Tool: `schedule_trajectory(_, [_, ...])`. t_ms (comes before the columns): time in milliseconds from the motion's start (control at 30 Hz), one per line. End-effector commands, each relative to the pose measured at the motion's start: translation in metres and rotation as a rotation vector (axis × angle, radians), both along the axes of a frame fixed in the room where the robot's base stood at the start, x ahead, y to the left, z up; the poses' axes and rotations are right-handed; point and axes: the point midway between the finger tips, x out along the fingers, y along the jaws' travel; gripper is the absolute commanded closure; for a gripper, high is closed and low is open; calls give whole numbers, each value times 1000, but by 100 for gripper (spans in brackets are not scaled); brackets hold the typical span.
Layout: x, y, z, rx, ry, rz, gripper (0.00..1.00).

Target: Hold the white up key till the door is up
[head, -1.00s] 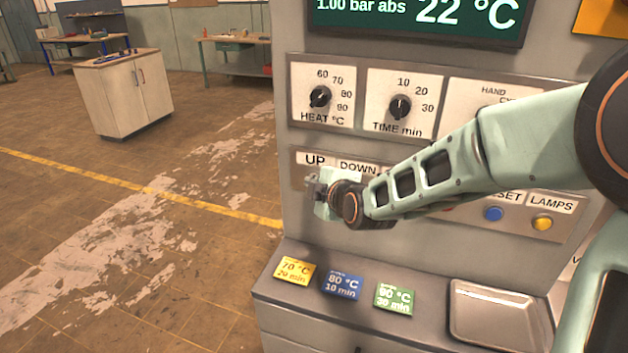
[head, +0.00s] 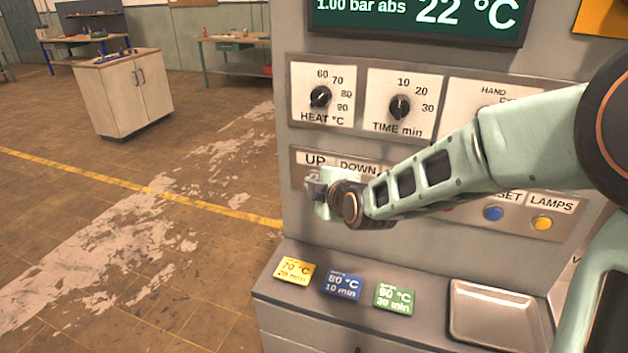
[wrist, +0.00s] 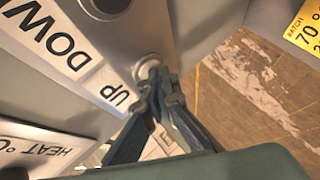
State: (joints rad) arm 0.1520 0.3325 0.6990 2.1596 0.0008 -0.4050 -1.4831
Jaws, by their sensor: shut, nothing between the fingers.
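The UP label (head: 315,160) sits on the control panel, and it also shows in the wrist view (wrist: 122,97). My gripper (head: 315,187) is shut and empty, just below this label. In the wrist view my fingertips (wrist: 155,76) are together over the round up key (wrist: 149,62). They cover most of the key, and only part of its pale ring shows. They look to be at its face, but I cannot tell how far it is pressed. The door is not in view.
The DOWN label (head: 358,168) and its round key (wrist: 105,4) are close beside. My arm crosses the panel's right part, near the blue button (head: 493,214) and yellow button (head: 542,223). A ledge below holds coloured cards (head: 342,287) and a metal tray (head: 498,288).

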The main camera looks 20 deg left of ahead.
Motion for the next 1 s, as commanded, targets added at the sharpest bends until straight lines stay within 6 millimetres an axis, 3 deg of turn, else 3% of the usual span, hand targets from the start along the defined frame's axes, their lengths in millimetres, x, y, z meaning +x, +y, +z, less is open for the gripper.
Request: schedule_trajectory(1000, [-18, 1, 0, 0, 0, 0, 100])
